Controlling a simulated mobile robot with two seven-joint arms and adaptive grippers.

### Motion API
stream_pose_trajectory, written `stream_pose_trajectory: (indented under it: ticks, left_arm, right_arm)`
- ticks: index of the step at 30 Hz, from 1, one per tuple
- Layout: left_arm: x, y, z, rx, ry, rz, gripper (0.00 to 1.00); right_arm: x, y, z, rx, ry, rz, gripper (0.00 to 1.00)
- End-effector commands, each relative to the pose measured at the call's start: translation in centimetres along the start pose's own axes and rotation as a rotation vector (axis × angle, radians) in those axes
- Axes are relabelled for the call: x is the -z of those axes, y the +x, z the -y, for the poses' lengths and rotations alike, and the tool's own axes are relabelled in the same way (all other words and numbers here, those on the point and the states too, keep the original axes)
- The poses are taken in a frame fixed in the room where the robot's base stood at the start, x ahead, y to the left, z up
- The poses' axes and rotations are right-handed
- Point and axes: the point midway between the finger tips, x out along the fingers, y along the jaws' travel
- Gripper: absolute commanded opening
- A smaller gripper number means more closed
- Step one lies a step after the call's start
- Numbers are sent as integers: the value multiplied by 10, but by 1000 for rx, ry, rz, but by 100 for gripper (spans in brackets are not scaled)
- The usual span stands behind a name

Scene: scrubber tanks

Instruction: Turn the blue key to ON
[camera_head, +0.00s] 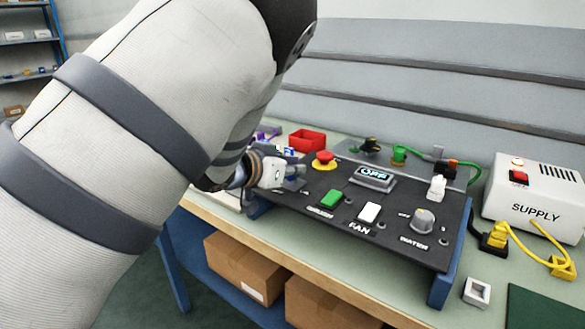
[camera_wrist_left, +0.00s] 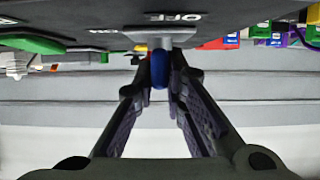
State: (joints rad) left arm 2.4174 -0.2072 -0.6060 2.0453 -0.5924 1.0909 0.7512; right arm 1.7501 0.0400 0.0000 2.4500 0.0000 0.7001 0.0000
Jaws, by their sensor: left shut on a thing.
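The black control panel (camera_head: 345,222) stands on the table, with a red mushroom button, a green switch, a white fan switch and a grey water knob. The blue key (camera_wrist_left: 159,70) shows in the left wrist view, below a grey plate and between my fingertips. My left gripper (camera_wrist_left: 160,76) is shut on it. OFF and ON labels appear upside down near the key; the key's exact angle is hard to tell. In the head view my left gripper (camera_head: 294,172) is at the panel's left end, and the key is hidden there. My right gripper is not in view.
The display (camera_head: 373,176) on the panel reads OFF. A white supply box (camera_head: 535,200) with yellow cable stands at the right. A red bin (camera_head: 307,140) is behind the panel. Cardboard boxes (camera_head: 245,268) sit on the shelf below. My left arm covers much of the left side.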

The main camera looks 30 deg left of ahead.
Motion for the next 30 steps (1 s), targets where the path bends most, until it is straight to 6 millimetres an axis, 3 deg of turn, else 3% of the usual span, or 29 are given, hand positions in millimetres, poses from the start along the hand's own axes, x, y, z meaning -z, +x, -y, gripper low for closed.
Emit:
stream_pose_trajectory:
  ticks: [11,30]
  left_arm:
    - [0,0,1,-127,49,-3,0]
    - [-4,2,1,-666,273,5,0]
  right_arm:
    - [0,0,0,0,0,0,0]
    - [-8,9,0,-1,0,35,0]
